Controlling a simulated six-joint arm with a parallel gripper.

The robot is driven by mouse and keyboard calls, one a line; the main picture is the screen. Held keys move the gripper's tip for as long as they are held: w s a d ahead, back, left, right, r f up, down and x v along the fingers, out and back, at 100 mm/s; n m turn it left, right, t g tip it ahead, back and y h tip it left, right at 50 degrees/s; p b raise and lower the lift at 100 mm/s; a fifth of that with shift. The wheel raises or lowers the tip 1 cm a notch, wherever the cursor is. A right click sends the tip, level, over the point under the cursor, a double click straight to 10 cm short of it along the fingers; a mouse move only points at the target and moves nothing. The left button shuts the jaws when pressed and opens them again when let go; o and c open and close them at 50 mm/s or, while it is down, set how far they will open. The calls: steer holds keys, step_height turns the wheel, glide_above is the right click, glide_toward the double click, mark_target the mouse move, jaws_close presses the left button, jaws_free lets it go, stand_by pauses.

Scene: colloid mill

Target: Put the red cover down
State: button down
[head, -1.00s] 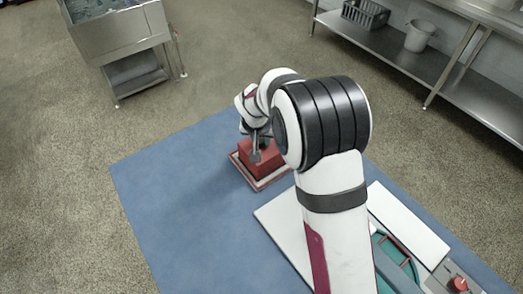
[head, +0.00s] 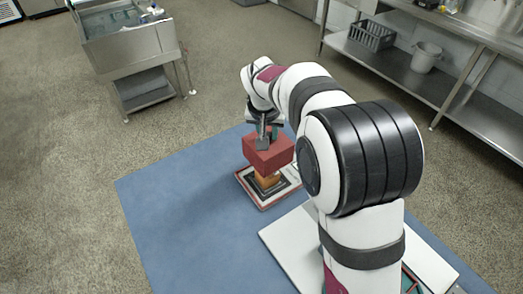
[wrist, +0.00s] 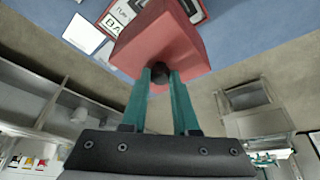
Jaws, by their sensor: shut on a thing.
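The red cover (head: 268,154) is a boxy red piece with a dark knob on top. My gripper (head: 264,138) is shut on this knob. The wrist view shows the teal fingers (wrist: 160,80) on either side of the knob, with the red cover (wrist: 165,40) beyond them. The cover hangs above a red-edged base (head: 255,198) with black and white borders. An orange block (head: 267,180) stands on the base, partly hidden under the cover. The base's printed border (wrist: 117,18) shows past the cover in the wrist view.
The base lies on a blue mat (head: 190,215), which is bare to the left. A white board (head: 290,243) lies nearer, partly behind my arm. A steel sink (head: 130,50) stands far left; a steel shelf (head: 480,115) with a grey crate (head: 372,36) and bucket (head: 426,57) stands right.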

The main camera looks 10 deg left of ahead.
steer(key=w+a+n+y, duration=0.2)
steer(key=w+n, duration=0.2)
steer(key=w, duration=0.5)
steer(key=a+f, duration=1.1)
steer(key=shift+w, duration=0.45)
steer(key=shift+f, duration=0.15)
steer(key=c, duration=0.7)
jaws_free()
